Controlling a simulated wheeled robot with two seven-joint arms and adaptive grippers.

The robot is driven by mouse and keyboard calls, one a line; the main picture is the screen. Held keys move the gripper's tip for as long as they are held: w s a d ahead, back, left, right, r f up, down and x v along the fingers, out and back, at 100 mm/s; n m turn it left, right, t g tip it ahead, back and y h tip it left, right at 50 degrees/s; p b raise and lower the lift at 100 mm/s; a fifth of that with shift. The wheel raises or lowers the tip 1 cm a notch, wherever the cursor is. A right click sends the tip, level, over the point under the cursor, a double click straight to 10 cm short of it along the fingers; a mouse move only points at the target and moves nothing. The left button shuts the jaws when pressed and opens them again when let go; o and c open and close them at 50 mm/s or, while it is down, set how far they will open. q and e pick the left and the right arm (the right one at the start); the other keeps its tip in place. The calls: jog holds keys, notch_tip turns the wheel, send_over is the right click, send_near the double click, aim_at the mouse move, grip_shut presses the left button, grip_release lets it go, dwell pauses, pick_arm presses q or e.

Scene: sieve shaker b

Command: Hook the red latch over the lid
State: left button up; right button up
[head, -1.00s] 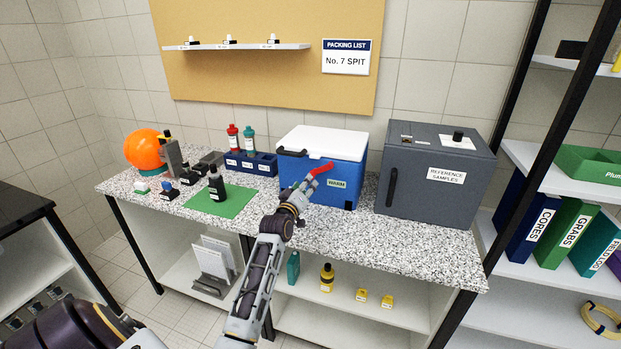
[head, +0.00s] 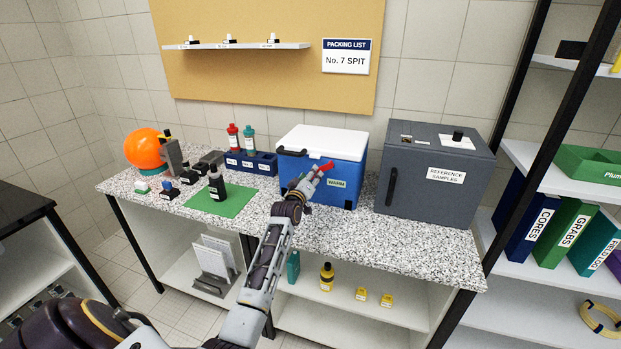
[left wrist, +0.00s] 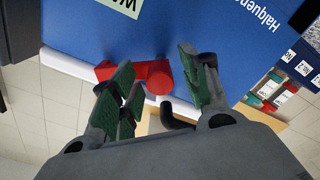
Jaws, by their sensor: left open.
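The blue cool box (head: 330,185) stands on the bench with its white lid (head: 324,142) down on top. The red latch (head: 326,167) is on the box's front, near the lid's lower edge and partly hidden by my left gripper (head: 307,184). In the left wrist view the red latch (left wrist: 135,74), a bar with a rounded end, lies between the parted green-padded fingers of my left gripper (left wrist: 155,60). I cannot tell whether either finger touches it. The white lid edge (left wrist: 75,67) runs behind it. My right gripper is not in view.
A grey reference samples cabinet (head: 437,175) stands to the right of the box. A blue rack with bottles (head: 250,161) and a green mat (head: 235,203) are to the left. The front right of the speckled bench top (head: 400,232) is clear.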

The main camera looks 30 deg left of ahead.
pick_arm(q)
jog(key=shift+c, duration=0.5)
grip_shut()
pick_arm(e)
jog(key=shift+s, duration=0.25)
